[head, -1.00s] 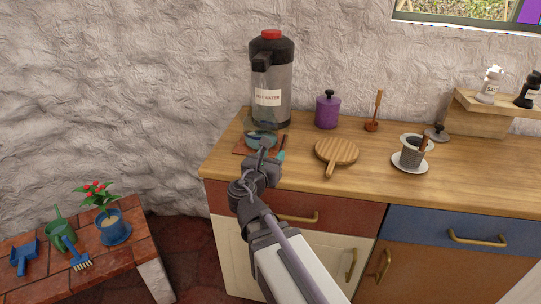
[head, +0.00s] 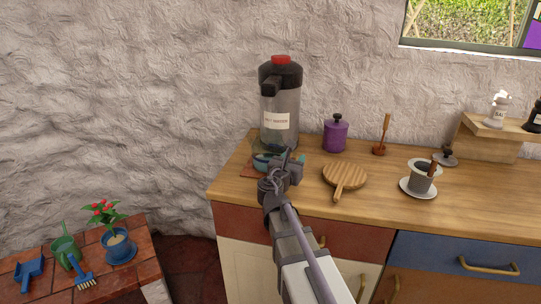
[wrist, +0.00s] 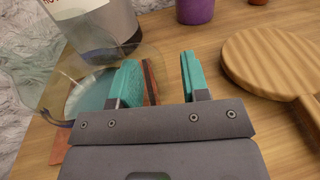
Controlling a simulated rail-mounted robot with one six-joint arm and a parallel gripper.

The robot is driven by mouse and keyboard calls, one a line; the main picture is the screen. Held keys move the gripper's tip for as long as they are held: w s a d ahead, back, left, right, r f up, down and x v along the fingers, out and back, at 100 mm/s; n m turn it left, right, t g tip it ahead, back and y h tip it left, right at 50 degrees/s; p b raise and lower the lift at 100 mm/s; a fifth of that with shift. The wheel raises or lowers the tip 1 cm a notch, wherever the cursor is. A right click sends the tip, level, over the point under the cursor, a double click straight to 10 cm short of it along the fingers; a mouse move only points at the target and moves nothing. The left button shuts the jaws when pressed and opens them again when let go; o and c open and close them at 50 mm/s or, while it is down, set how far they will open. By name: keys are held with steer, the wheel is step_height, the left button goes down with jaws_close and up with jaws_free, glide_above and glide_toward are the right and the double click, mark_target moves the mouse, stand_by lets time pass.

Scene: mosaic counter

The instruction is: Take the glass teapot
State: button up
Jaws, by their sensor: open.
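The glass teapot is clear and bluish; in the head view (head: 262,160) it sits low in front of the hot water dispenser, partly hidden by my gripper (head: 289,157). In the wrist view the teapot (wrist: 88,92) fills the left side, its clear outline hard to make out. My gripper (wrist: 160,78) is open, with two teal fingers apart. The left finger overlaps the teapot's right side; I cannot tell whether it touches. The right finger is over bare wood. I see nothing clearly held between them.
The hot water dispenser (head: 280,112) stands behind the teapot, and a reddish tile (head: 249,171) lies under it. A round wooden board (head: 345,176) lies to the right. A purple jar (head: 336,135) stands behind, and a cup on a saucer (head: 418,188) stands farther right.

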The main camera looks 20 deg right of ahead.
steer(key=shift+s, duration=0.1)
jaws_close()
stand_by(0.3)
steer(key=shift+r, duration=0.15)
step_height(320, 180, up, 10)
steer(key=p, duration=1)
